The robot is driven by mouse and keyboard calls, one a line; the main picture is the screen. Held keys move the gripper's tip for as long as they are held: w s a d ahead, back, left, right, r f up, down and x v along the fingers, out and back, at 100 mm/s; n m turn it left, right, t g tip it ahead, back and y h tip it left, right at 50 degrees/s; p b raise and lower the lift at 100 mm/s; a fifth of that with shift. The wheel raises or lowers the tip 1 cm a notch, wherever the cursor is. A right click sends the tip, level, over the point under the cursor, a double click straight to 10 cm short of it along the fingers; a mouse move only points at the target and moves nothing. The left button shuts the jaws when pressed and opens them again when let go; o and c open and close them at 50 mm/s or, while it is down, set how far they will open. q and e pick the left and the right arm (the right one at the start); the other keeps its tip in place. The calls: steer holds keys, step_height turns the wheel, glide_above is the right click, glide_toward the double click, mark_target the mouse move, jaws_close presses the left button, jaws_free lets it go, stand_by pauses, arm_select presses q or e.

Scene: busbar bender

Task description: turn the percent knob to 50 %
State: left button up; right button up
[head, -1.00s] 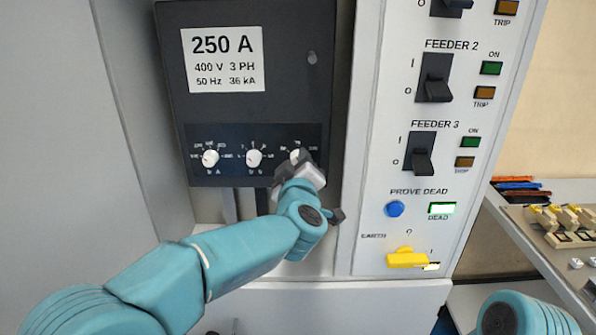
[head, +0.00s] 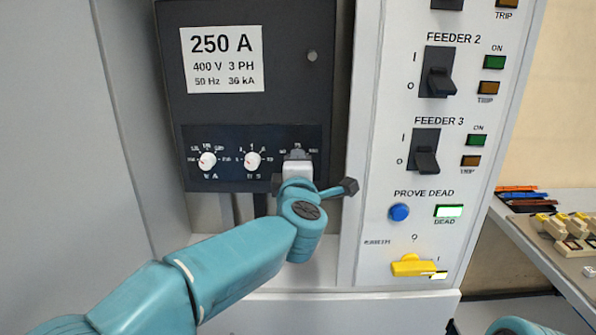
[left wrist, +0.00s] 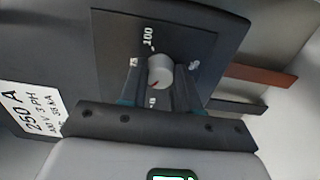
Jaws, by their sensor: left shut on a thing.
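A dark panel (head: 180,185) under the 250 A label carries three small knobs in a row. The left knob (head: 207,160) and middle knob (head: 252,160) are white and free. My left gripper (head: 298,163) is at the right-hand knob and hides it in the head view. In the left wrist view this round pale knob (left wrist: 161,71) sits between the two fingers of my gripper (left wrist: 158,85), which is shut on it. A red mark on the knob points toward the lower left of that picture. A "100" is readable on the panel beside it. My right gripper is out of view.
The feeder switches (head: 438,80), a blue button (head: 399,212) and a yellow earth handle (head: 412,266) are on the white panel to the right. A bench (head: 530,225) with parts stands at the far right.

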arm_select(q)
steer(key=shift+n, duration=0.5)
steer(key=o, duration=1.1)
steer(key=shift+c, duration=0.2)
steer(key=s+b, duration=0.2)
steer(key=s, duration=1.4)
steer(key=shift+s, duration=0.15)
steer(key=shift+s, duration=0.1)
